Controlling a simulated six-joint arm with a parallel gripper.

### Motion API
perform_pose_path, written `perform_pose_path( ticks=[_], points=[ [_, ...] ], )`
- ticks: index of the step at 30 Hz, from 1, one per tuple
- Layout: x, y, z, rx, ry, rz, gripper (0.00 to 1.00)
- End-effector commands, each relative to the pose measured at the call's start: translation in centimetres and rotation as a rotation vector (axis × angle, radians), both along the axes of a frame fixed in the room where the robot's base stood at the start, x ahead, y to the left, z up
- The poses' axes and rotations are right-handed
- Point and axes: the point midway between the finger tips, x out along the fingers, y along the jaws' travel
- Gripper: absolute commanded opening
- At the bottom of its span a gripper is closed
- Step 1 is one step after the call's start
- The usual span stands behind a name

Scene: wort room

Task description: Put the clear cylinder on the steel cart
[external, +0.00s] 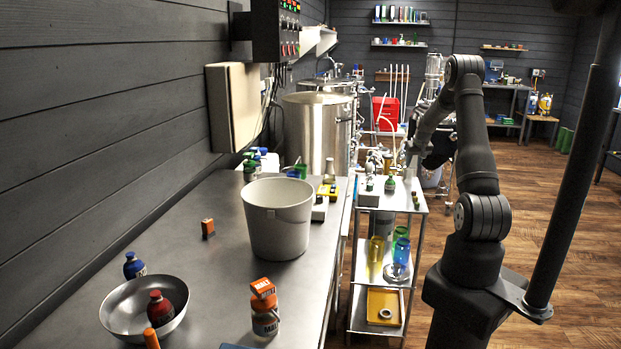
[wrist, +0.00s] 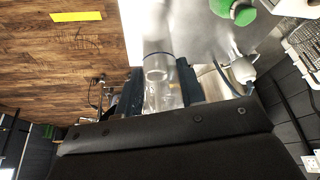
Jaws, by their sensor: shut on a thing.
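The clear cylinder (wrist: 158,68) is between the two dark fingers of my gripper (wrist: 162,88) in the wrist view. My gripper is shut on it. The steel cart (external: 408,204) stands right of the long counter in the external view, and its pale top fills the upper middle of the wrist view (wrist: 195,30). In the external view my gripper (external: 413,152) is over the far end of the cart's top. The cylinder is faint there, and I cannot tell whether its lower end touches the cart.
A green-capped bottle (external: 390,184) and a small grey box (external: 369,192) are on the cart's top. Coloured glass vessels and a yellow tray (external: 384,306) fill the lower shelves. A white bucket (external: 278,218) and a metal bowl (external: 144,306) stand on the counter.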

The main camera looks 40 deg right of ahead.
Motion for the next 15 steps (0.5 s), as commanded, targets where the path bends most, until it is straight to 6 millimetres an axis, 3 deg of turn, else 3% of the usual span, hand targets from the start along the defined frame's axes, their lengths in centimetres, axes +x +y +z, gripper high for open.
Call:
perform_pose_path(
  ticks=[4,15],
  points=[
    [0.0,0.0,-1.9,0.000,0.000,-0.001,0.00],
    [0.0,0.0,-2.3,0.000,0.000,0.000,0.00]
  ],
)
